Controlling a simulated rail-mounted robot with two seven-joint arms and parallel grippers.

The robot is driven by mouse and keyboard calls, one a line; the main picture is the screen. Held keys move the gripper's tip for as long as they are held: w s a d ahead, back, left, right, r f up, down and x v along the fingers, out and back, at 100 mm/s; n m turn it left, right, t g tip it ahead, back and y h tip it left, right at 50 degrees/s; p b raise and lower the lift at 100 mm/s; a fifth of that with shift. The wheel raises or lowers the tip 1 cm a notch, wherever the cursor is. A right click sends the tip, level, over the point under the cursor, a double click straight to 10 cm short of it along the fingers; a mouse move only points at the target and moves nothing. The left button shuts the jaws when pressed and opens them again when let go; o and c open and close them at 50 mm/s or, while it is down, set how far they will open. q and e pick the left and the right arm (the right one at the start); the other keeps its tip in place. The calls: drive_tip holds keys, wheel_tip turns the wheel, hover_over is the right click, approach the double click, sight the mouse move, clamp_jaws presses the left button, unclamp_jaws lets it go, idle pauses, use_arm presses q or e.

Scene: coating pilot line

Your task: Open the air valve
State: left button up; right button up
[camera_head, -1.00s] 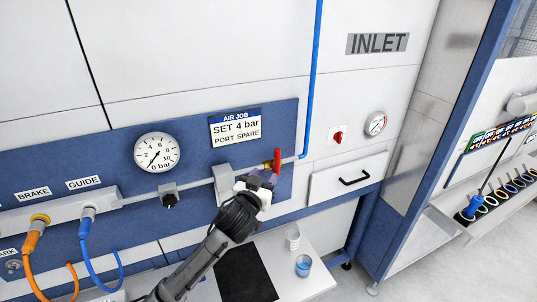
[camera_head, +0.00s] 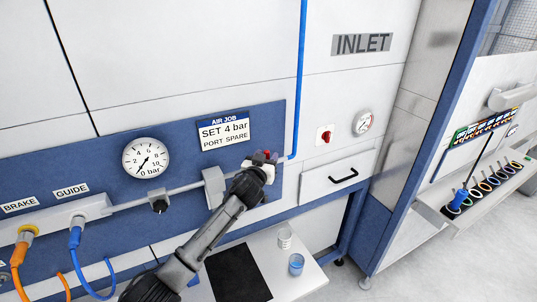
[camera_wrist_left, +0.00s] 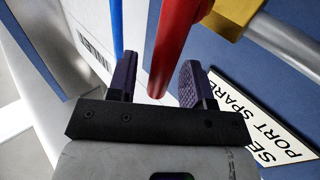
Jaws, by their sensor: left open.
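The air valve's red lever (camera_wrist_left: 181,38) runs between the two dark fingers of my left gripper (camera_wrist_left: 160,70) in the left wrist view. The fingers are open, with gaps beside the lever. The brass valve body (camera_wrist_left: 228,14) shows at the top of that view. In the head view my left gripper (camera_head: 263,160) is at the valve, at the right end of the blue panel, and covers most of it. Only a little red of the lever (camera_head: 267,153) shows there, so its angle is hard to tell. My right gripper is not in view.
The panel carries a pressure gauge (camera_head: 146,158), a regulator knob (camera_head: 160,205) and the AIR JOB sign (camera_head: 224,131). A blue pipe (camera_head: 300,80) rises beside the valve. Below stand a white cup (camera_head: 285,238) and a blue cup (camera_head: 296,264) on a bench.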

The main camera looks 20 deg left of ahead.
use_arm(q)
drive_tip(key=shift+w, duration=1.05)
clamp_jaws()
